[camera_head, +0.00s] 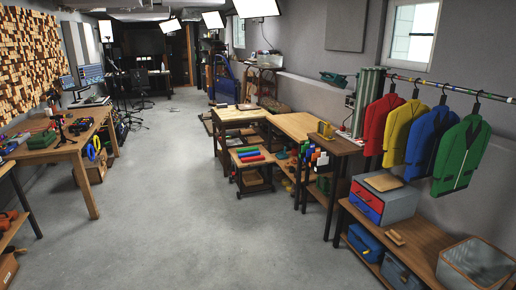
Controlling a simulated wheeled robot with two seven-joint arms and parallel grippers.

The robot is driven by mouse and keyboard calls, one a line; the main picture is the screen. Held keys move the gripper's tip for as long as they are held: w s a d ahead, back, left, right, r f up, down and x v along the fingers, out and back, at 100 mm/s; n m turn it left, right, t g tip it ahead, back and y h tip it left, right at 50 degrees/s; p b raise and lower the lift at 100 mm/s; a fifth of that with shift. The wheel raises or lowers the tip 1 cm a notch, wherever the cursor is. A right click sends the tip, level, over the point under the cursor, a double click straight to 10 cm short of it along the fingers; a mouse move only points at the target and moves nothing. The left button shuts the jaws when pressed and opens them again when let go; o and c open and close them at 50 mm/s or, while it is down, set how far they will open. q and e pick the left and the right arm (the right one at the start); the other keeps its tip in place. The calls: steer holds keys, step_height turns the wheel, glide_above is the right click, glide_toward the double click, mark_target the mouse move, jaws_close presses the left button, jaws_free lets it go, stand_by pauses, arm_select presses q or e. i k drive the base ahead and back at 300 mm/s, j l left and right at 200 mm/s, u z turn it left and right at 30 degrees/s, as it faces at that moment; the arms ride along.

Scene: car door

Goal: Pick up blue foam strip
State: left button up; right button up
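Several coloured foam strips lie side by side on a small low cart (262,164) in the middle of the room. The blue strip (252,159) is the nearest of them, with a red strip (250,154) just behind it and a green strip (246,149) farther back. The strips are small at this distance, so I cannot tell whether they touch. Neither of my grippers is in view.
A wooden workbench (292,124) stands right behind the cart. Coloured jackets (409,130) hang on a rail at right above a low shelf (427,248). A cluttered table (63,145) stands at left. The grey floor (165,200) between is clear.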

mark_target(249, 154)
steer(key=i+l, duration=0.1)
steer(key=i, duration=3.5)
steer(key=i+u, duration=0.15)
steer(key=i, duration=0.45)
